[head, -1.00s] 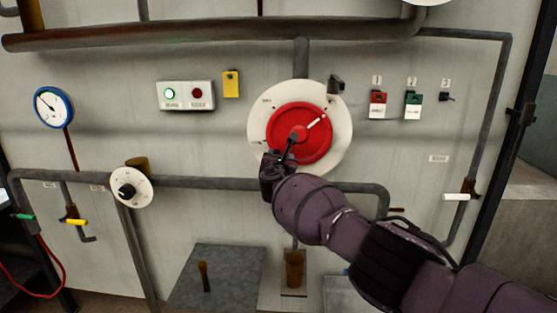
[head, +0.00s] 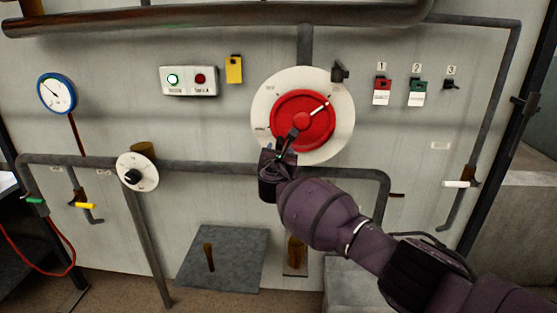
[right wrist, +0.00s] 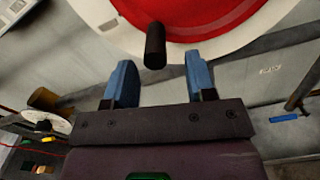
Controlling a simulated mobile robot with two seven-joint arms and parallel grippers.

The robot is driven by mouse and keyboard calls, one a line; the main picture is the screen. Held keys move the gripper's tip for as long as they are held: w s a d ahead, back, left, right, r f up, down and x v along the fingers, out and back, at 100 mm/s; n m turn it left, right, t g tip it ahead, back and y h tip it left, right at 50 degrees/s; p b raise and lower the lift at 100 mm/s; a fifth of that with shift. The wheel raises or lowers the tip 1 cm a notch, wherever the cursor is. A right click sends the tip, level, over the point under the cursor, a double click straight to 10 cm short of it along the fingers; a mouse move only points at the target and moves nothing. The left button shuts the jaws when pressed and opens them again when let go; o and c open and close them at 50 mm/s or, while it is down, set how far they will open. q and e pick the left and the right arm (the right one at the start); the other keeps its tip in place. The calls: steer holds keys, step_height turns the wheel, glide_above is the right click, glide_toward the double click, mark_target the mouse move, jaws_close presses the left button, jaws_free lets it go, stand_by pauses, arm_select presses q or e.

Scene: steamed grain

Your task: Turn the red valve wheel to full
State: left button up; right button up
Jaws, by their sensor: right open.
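The red valve wheel (head: 310,128) sits on a round white dial plate (head: 343,117) on the wall panel. A white pointer line on the wheel points to the upper right. A dark handle sticks out from the lower left of the wheel; in the right wrist view this handle (right wrist: 155,45) stands just beyond the fingertips, in line with the gap between them. My right gripper (right wrist: 160,75) is open and empty, its blue fingers on either side of that gap. In the head view my right gripper (head: 278,160) is below and left of the wheel's centre. My left gripper is not in view.
Pipes (head: 220,168) run across the panel below the wheel. A smaller white dial (head: 147,170) is at left, a blue-rimmed gauge (head: 57,93) farther left. A two-button box (head: 188,81) and numbered tags (head: 382,91) flank the wheel. A grey plate (head: 225,260) lies below.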

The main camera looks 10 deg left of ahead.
steer(key=s, duration=0.6)
steer(key=shift+d, duration=0.25)
steer(key=shift+s, duration=0.1)
steer(key=shift+c, duration=0.5)
